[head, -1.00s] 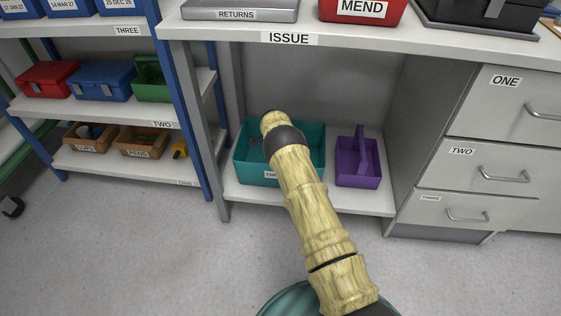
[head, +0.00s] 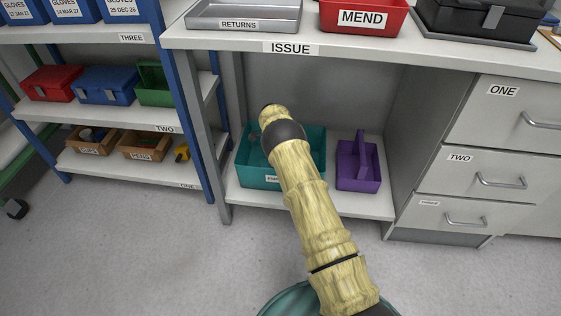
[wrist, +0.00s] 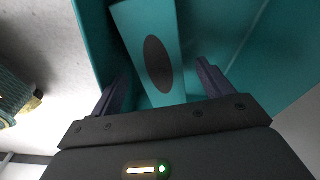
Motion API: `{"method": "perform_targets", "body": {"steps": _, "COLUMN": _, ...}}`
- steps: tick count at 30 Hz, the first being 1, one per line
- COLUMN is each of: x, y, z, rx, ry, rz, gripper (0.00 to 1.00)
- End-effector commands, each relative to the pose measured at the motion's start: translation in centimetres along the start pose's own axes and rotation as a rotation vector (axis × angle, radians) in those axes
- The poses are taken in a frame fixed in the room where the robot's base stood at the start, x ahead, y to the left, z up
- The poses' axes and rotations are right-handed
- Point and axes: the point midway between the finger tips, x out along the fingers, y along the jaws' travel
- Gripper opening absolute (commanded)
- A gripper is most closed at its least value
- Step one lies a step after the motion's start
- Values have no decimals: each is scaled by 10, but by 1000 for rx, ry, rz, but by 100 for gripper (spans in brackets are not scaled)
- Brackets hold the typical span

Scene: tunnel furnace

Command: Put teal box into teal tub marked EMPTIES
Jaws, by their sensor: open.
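The teal tub (head: 248,174) stands on the low shelf under the ISSUE counter. My arm covers part of it and of its front label, of which only the first letters show. In the wrist view the tub's teal walls (wrist: 235,25) surround the teal box (wrist: 140,18), which has a dark oval on its face. The box is tilted in that view, within the tub's walls; I cannot tell whether it rests on the tub's floor. My gripper (wrist: 163,74) is open, its fingers apart on either side of the box's near end. In the head view my arm hides the box.
A purple caddy (head: 358,170) stands close to the right of the tub. The counter (head: 350,52) is overhead, with a shelf post (head: 208,130) at left and drawers (head: 470,160) at right. Floor (head: 150,250) in front is clear.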

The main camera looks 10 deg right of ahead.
Motion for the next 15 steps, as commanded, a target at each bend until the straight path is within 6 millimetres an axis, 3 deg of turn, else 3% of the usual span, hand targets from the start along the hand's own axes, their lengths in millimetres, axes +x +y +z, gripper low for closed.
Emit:
{"method": "perform_targets", "body": {"steps": 1, "x": -16, "y": 0, "z": 0, "rx": 0, "ry": 0, "rz": -2, "gripper": 80}}
{"method": "perform_targets", "body": {"steps": 3, "x": -31, "y": -1, "z": 0, "rx": -1, "ry": 0, "rz": -2, "gripper": 80}}
{"method": "perform_targets", "body": {"steps": 15, "x": -108, "y": 0, "z": 0, "rx": -2, "ry": 1, "rz": -3, "gripper": 80}}
